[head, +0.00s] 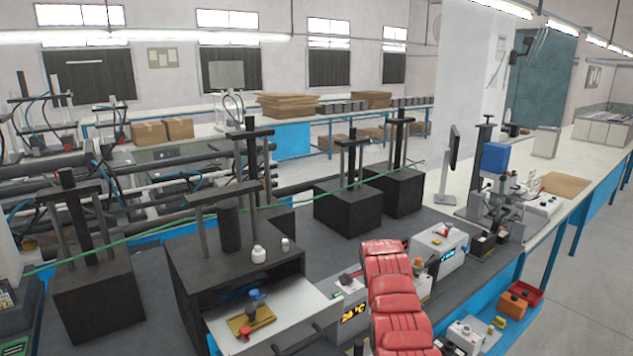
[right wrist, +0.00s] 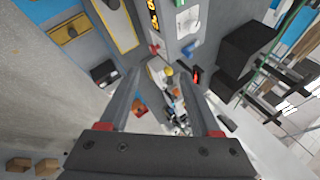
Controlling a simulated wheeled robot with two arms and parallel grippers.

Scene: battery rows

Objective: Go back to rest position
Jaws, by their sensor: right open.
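My right gripper (right wrist: 160,85) shows in the right wrist view with its two grey fingers spread apart. Nothing is between the fingers, and the workbench equipment lies beyond them. In the head view, a red segmented arm (head: 390,290), which looks like mine, rises from the bottom edge over the bench. Its gripper cannot be made out there. My left gripper is not in view.
A dark press box (head: 235,255) with a white plate (head: 270,325) stands left of the red arm. A device with a yellow display (head: 354,314) is close beside the arm. White machines and a monitor (head: 449,165) stand to the right. The floor at far right is clear.

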